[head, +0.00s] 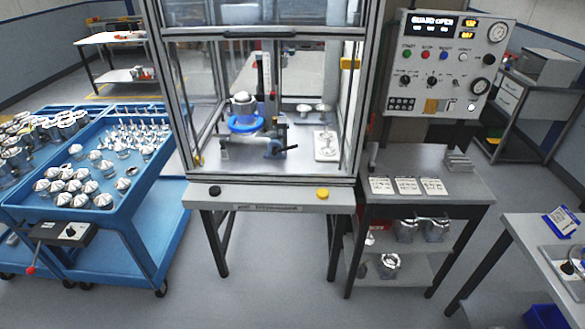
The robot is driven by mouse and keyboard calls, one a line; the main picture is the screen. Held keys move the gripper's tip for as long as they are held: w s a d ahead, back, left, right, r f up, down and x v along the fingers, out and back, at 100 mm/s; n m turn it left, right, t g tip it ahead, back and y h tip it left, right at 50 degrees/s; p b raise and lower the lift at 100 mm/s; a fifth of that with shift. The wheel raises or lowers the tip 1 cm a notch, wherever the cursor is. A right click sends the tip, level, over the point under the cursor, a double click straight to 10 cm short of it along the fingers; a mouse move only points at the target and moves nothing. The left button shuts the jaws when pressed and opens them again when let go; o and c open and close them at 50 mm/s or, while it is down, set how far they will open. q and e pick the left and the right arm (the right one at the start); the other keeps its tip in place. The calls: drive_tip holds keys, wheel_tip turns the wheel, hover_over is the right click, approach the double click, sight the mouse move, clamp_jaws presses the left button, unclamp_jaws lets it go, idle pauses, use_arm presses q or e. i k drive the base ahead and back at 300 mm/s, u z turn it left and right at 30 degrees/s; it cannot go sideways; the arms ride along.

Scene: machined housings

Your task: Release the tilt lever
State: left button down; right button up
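A lever with a red tip (31,270) hangs down at the left end of a black box (65,233) with a round knob, at the front corner of the blue cart (125,228). I take it to be the tilt lever, but no label on it can be read. The cart's blue tray holds many metal domed parts (72,185) and thin upright pins. Neither of my grippers is in view.
A framed glass enclosure (265,197) right of the cart holds a fixture with a blue ring (246,124). A control panel (446,62) reads "GUARD OPEN". A side table (455,190) carries white cards. Grey floor is clear in front.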

sight(275, 151)
drive_tip(key=z, duration=0.8)
drive_tip(key=i, duration=1.55)
drive_tip(key=u, duration=0.85)
